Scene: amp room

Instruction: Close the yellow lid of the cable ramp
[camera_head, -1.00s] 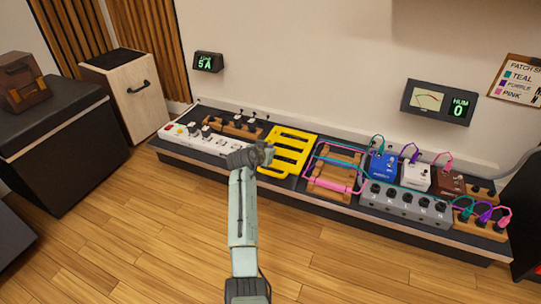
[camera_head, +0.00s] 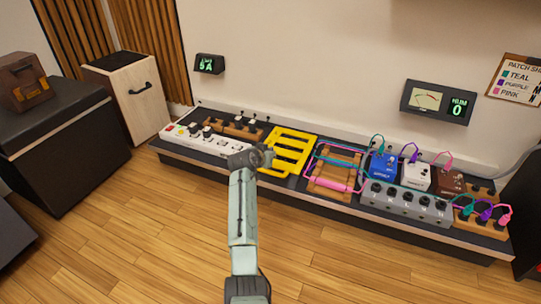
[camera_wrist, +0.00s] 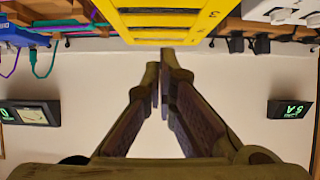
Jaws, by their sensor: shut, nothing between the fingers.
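The yellow slotted lid (camera_head: 290,152) is open, to the left of the wooden cable ramp (camera_head: 335,172) on the low black platform. Pink and teal cables run in and around the ramp. My gripper (camera_wrist: 166,58) is shut and empty in the wrist view. The yellow lid also fills the upper middle of that view (camera_wrist: 175,20), just beyond my fingertips; I cannot tell whether they touch it. In the head view my wrist is at the lid's left front edge, and it hides my fingers and that corner of the lid.
A white power strip (camera_head: 195,138) lies left of the lid. Blue (camera_head: 382,163), white (camera_head: 417,176) and brown pedals and a grey switch box (camera_head: 405,203) stand right of the ramp. The wall is close behind. The wooden floor (camera_head: 130,240) in front is clear.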

